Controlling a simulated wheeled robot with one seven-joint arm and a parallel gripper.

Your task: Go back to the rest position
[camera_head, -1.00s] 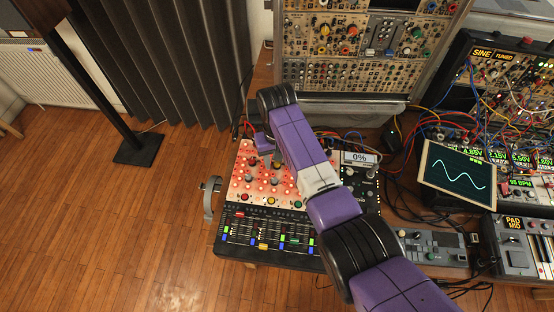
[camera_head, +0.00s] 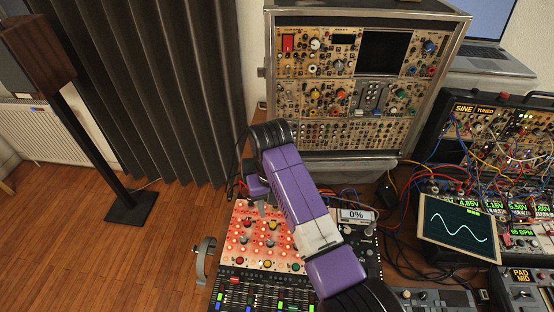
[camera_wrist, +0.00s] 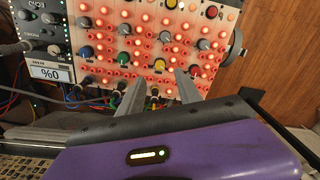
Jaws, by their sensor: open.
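My gripper (camera_head: 261,207) is over the upper part of a panel with red-lit knobs (camera_head: 240,240), at the low middle of the head view. My purple arm reaches across the panel and hides part of it. In the wrist view, the two grey fingers of my gripper (camera_wrist: 159,82) are apart, with nothing between them. The lit panel (camera_wrist: 150,30) fills the upper middle of that view, with colored knobs and cables near the fingertips. Whether the fingers touch the panel is hard to tell.
A tall synth case (camera_head: 350,165) stands behind. A waveform screen (camera_head: 458,228) and cabled modules are at the right. A hook-shaped grey stand (camera_head: 201,262) is at the panel's left edge. A speaker on a stand (camera_head: 95,140) is at the far left. Open wooden floor lies between.

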